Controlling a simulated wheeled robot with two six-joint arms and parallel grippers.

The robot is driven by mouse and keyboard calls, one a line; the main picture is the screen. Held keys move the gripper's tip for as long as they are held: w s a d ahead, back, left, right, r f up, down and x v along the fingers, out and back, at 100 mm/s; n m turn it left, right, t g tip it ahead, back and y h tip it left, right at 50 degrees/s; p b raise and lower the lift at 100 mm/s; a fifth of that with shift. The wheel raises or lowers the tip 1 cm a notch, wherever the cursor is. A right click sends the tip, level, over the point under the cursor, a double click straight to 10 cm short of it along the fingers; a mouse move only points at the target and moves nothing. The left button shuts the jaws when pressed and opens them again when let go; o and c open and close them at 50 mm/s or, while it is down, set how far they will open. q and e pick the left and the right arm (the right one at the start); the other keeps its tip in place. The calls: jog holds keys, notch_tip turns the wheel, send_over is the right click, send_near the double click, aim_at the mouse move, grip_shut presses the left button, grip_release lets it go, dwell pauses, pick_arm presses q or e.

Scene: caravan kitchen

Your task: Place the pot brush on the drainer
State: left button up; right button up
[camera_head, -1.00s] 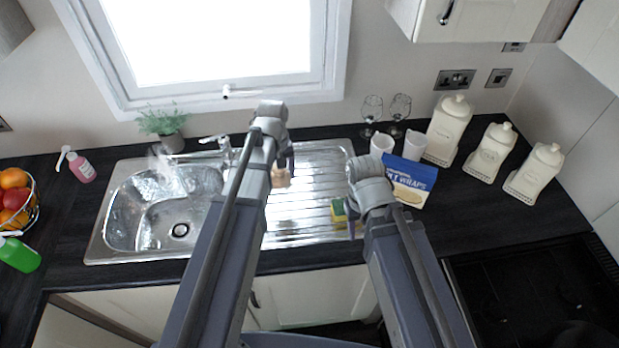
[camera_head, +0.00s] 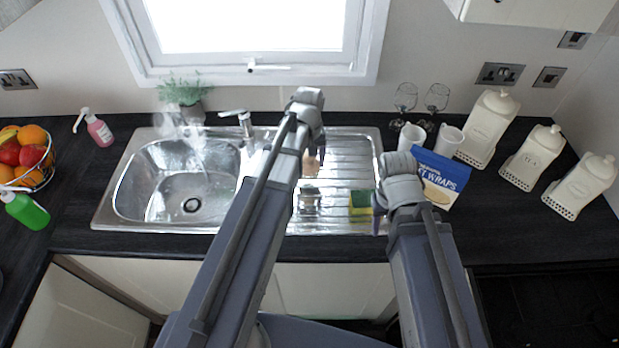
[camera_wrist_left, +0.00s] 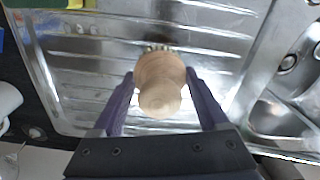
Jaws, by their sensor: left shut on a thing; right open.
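The pot brush (camera_wrist_left: 160,82), with a round pale wooden handle, is between the purple-grey fingers of my left gripper (camera_wrist_left: 162,90), which is shut on it. In the head view a bit of the brush (camera_head: 311,168) shows below the left gripper (camera_head: 315,154), over the ridged steel drainer (camera_head: 347,162). Its bristles face the drainer in the left wrist view; I cannot tell whether they touch it. A dark reflection shows on the metal nearby. My right gripper (camera_head: 379,212) is open, by the drainer's front right corner; its fingers are mostly hidden by its wrist.
A yellow-green sponge (camera_head: 360,203) lies on the drainer beside my right gripper. The sink bowl (camera_head: 160,205) and tap (camera_head: 238,120) are to the left. White mugs (camera_head: 411,137), a blue wraps packet (camera_head: 440,175) and cream canisters (camera_head: 487,128) stand to the right.

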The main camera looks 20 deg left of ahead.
aim_at(309, 171)
pick_arm(q)
jog(key=shift+f+b, duration=1.75)
jog(key=shift+f, duration=0.3)
pick_arm(e)
jog(key=shift+f, duration=2.05)
jog(key=shift+f, duration=0.1)
pick_arm(q)
jog(key=shift+f, duration=0.25)
pick_arm(e)
jog(key=shift+f, duration=0.15)
pick_arm(q)
jog(key=o, duration=1.3)
jog(key=shift+r, duration=0.15)
